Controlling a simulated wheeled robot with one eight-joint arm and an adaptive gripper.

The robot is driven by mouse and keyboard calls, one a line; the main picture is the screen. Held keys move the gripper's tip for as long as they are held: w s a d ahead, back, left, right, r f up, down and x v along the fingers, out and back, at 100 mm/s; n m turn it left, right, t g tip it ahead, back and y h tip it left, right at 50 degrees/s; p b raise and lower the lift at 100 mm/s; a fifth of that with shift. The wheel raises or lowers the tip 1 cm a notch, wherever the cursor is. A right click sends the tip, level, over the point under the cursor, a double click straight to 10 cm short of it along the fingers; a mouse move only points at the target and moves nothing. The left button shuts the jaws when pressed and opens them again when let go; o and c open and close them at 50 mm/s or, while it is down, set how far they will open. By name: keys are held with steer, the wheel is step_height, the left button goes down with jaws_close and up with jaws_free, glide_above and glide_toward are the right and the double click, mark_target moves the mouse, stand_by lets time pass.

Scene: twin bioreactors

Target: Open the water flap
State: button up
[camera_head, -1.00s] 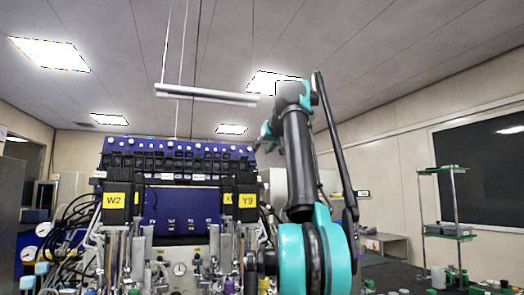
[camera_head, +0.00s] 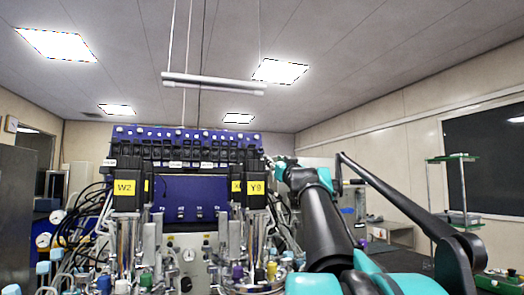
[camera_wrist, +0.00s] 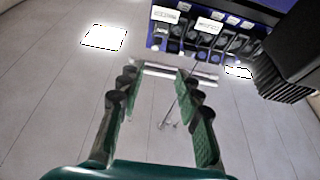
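The bioreactor unit (camera_head: 190,195) stands at centre-left in the head view, with a blue panel, a row of black modules and yellow labels W2 (camera_head: 124,188) and Y9 (camera_head: 256,188). I cannot tell which part is the water flap. My gripper (camera_wrist: 157,78) is open and empty in the wrist view, its two green-padded fingers apart. In the head view, it is small and partly hidden by my arm, by the unit's upper right side. In the wrist view, the blue panel with black modules (camera_wrist: 205,35) lies beyond the fingertips, apart from them.
Steel vessels, tubes and coloured caps crowd the unit's lower front (camera_head: 190,270). A dark block (camera_wrist: 290,55) is close at the right in the wrist view. A glass-shelved stand (camera_head: 458,190) is at the right. A lamp bar (camera_head: 213,84) hangs above the unit.

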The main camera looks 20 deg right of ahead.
mark_target(261, 148)
steer(key=x, duration=1.6)
steer(key=shift+w+d+r, duration=0.1)
steer(key=shift+w+d, duration=0.2)
jaws_close()
steer(key=shift+r, duration=0.15)
steer(key=shift+r+g, duration=0.15)
steer(key=shift+g, duration=0.55)
steer(key=shift+r+g, duration=0.2)
steer(key=shift+g, duration=0.5)
steer(key=shift+r+g, duration=0.35)
steer(key=shift+g, duration=0.85)
steer(key=shift+r+g, duration=0.1)
steer(key=shift+g, duration=0.2)
